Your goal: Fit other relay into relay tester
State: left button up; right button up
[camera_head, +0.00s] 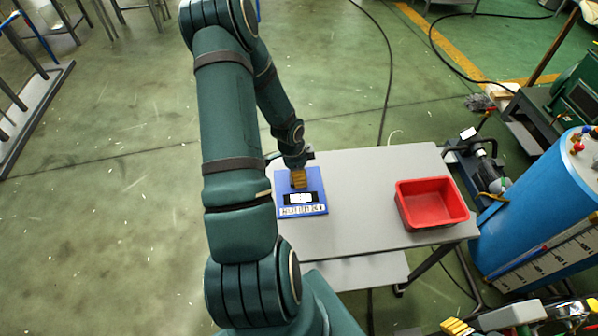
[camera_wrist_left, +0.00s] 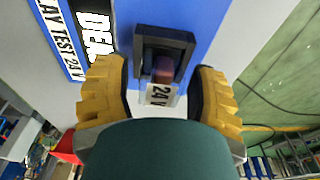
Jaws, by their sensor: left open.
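The blue relay tester (camera_head: 316,208) lies on the left part of the grey table, with white labels near its front edge. In the left wrist view the tester's blue board (camera_wrist_left: 205,22) carries a black square socket (camera_wrist_left: 178,35). A small relay (camera_wrist_left: 161,93) with a brownish body and a "24 V" label stands at the socket; I cannot tell how deep it sits. My left gripper (camera_head: 299,180) is over the tester's back part. Its yellow fingers (camera_wrist_left: 163,100) are open, one on each side of the relay and apart from it. Ridged yellow fingers of my right gripper (camera_head: 458,327) show partly at the bottom edge.
A red bin (camera_head: 432,203) stands on the right part of the grey table (camera_head: 360,180); the tabletop between bin and tester is clear. A large blue tank (camera_head: 535,220) stands close to the table's right side. My left arm covers the table's left edge.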

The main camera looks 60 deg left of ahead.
pick_arm(q)
notch_tip(320, 180, up, 12)
jog(key=s+p, duration=0.2)
jog(key=p, duration=0.1)
jog(key=w+d+f+n+h, duration=0.1)
jog(key=w+d+f, duration=0.1)
jog(key=d, duration=0.8)
jog(key=w+d+f+n+h, duration=0.1)
jog(key=w+d+f+n, duration=0.1)
jog(key=d, duration=0.8)
jog(key=w+d+f+n+t+h, duration=0.1)
jog(key=w+d+f+n, duration=0.1)
jog(key=d, duration=0.8)
jog(key=shift+w+f, duration=0.25)
jog(key=shift+w, duration=0.3)
jog(key=shift+w+f, duration=0.25)
jog(key=shift+w, duration=0.25)
jog(key=s+d+f+n, duration=0.1)
jog(key=s+d+n, duration=0.1)
jog(key=d, duration=0.5)
jog(key=shift+s+d+f, duration=0.15)
jog(key=shift+s+f, duration=0.1)
jog(key=shift+s, duration=0.4)
jog(key=shift+f, duration=0.1)
jog(key=shift+g, duration=0.3)
jog(key=f+b, duration=0.5)
jog(key=shift+s+d+f, duration=0.15)
jog(key=shift+s+f, duration=0.05)
jog(key=shift+s, duration=0.05)
